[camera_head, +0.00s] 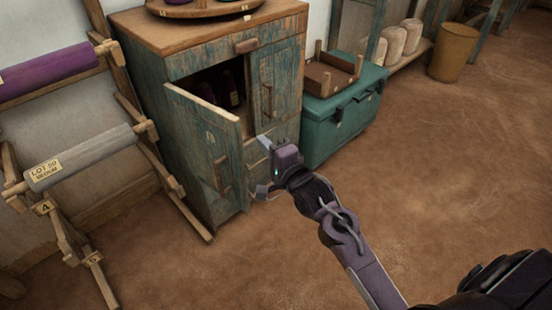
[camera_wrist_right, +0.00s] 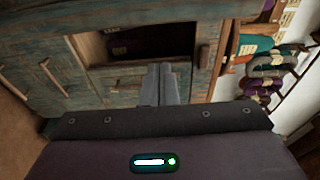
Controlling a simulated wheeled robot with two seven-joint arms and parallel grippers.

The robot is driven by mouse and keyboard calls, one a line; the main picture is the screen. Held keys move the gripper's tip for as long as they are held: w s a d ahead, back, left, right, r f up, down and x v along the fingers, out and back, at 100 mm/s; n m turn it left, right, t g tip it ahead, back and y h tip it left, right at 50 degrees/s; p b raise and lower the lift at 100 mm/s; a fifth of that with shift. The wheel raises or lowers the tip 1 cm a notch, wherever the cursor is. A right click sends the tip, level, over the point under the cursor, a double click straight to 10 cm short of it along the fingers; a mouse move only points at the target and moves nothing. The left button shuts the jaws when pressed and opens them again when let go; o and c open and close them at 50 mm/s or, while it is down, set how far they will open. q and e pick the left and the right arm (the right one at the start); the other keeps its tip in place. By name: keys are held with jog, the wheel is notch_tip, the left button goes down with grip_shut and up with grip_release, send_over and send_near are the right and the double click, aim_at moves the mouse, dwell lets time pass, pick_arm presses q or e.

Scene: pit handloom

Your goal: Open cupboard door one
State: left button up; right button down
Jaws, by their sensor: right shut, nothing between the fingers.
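The worn teal cupboard (camera_head: 180,65) stands at the upper left of the head view. Dark purple cones (camera_head: 228,90) show in the dark interior. The right door (camera_head: 272,85) is closed. My right gripper (camera_head: 264,143) is shut and empty, just right of the open door's free edge; I cannot tell if it touches. In the wrist view its closed fingers (camera_wrist_right: 160,85) point at the cupboard front, below the open compartment (camera_wrist_right: 150,42). My left gripper is not in view.
A teal chest (camera_head: 340,115) with a wooden tray (camera_head: 330,75) on it stands right of the cupboard. A rack with a grey roll (camera_head: 85,155) and a purple roll (camera_head: 45,72) stands at left. The brown floor (camera_head: 450,170) is clear at right.

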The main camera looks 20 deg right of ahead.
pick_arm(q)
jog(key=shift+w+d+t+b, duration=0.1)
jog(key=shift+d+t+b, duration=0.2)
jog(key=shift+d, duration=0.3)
pick_arm(e)
jog(key=a, duration=0.3)
jog(key=shift+s+a, duration=0.2)
jog(key=shift+a, duration=0.2)
